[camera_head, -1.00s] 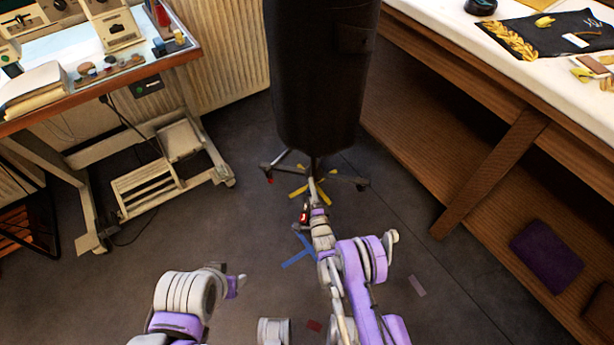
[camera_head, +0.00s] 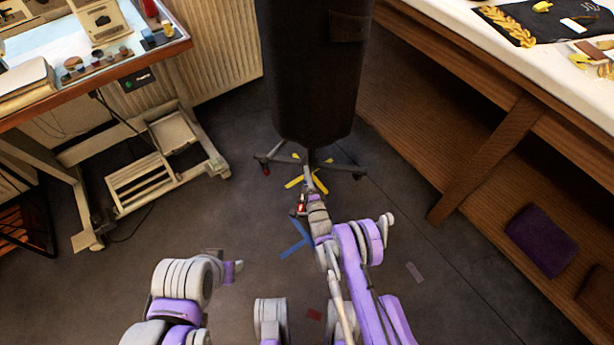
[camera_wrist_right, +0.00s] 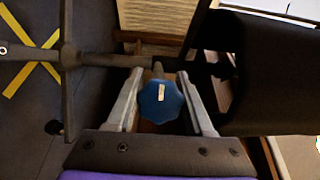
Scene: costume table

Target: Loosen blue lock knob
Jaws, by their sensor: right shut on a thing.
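The blue lock knob (camera_wrist_right: 161,101) shows in the right wrist view, with a small pale mark on its face. My right gripper (camera_wrist_right: 160,85) has one finger on each side of the knob and is shut on it. In the head view my right gripper (camera_head: 314,198) reaches to the base of the dark dress form (camera_head: 308,75), just below its body; the knob is not distinguishable there. My left arm (camera_head: 185,285) is folded at the lower left, and its fingertips cannot be made out.
The stand's legs (camera_head: 345,170) spread over yellow floor tape (camera_head: 294,183). A sewing-machine table (camera_head: 130,75) stands at the left. A white-topped wooden table (camera_head: 440,30) with a lower shelf runs along the right. The floor between is mostly clear.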

